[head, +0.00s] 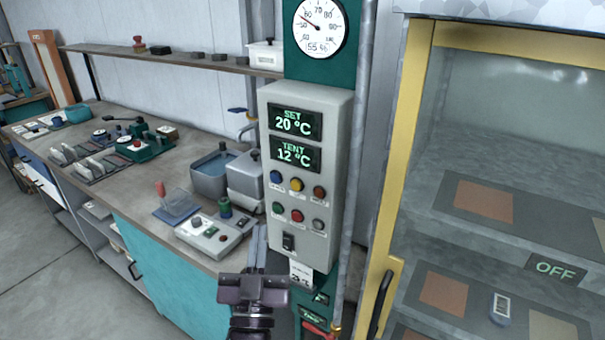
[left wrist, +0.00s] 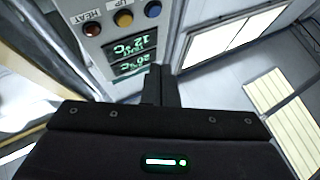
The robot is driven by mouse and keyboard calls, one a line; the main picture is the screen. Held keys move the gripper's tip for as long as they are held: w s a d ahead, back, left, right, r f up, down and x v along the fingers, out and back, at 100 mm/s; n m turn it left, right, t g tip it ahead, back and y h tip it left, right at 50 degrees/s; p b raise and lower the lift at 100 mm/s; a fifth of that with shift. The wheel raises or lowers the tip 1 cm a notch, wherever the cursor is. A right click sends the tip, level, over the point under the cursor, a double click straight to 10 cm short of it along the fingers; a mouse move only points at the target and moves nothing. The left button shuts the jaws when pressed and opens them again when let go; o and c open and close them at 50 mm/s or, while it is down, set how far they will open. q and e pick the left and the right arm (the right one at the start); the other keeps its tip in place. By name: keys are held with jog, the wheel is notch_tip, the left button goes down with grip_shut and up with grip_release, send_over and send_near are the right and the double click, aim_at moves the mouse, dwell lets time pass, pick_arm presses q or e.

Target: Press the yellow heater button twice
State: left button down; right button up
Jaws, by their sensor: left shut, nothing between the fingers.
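The yellow button (head: 296,184) is the middle one in the upper row on the grey control box (head: 342,150). It also shows in the left wrist view (left wrist: 123,18), between a red-brown button (left wrist: 92,28) and a blue one (left wrist: 152,9). The display above the buttons reads SET 20 °C (head: 295,122) and TENT 12 °C (head: 295,155). My left gripper (head: 259,238) is shut and empty, its fingers pointing up beside the lower left edge of the box. It stands apart from the yellow button, below and left of it. My right gripper is not in view.
A round gauge (head: 319,28) sits above the box. A workbench (head: 100,180) with tubs and small devices stands at left. A yellow-framed cabinet (head: 400,150) with an OFF sign (head: 556,269) stands at right. The space before the button panel is clear.

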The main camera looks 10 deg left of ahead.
aim_at(296, 185)
pick_arm(q)
jog(key=r, duration=0.1)
jog(key=r+y, duration=0.1)
jog(key=shift+s+a+r+n+t, duration=0.2)
jog(key=shift+r+n+t, duration=0.1)
jog(key=shift+r+n, duration=0.1)
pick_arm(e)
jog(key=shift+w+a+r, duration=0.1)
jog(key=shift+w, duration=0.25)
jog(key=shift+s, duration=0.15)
pick_arm(q)
jog(key=w+d+b, duration=0.1)
jog(key=w+d, duration=0.2)
jog(key=w, duration=0.5)
jog(key=shift+w, duration=0.2)
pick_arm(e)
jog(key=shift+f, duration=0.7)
pick_arm(q)
jog(key=shift+w, duration=0.15)
dwell(0.6)
jog(key=shift+w+d+f, duration=0.1)
jog(key=shift+w+d, duration=0.05)
jog(key=shift+w, duration=0.1)
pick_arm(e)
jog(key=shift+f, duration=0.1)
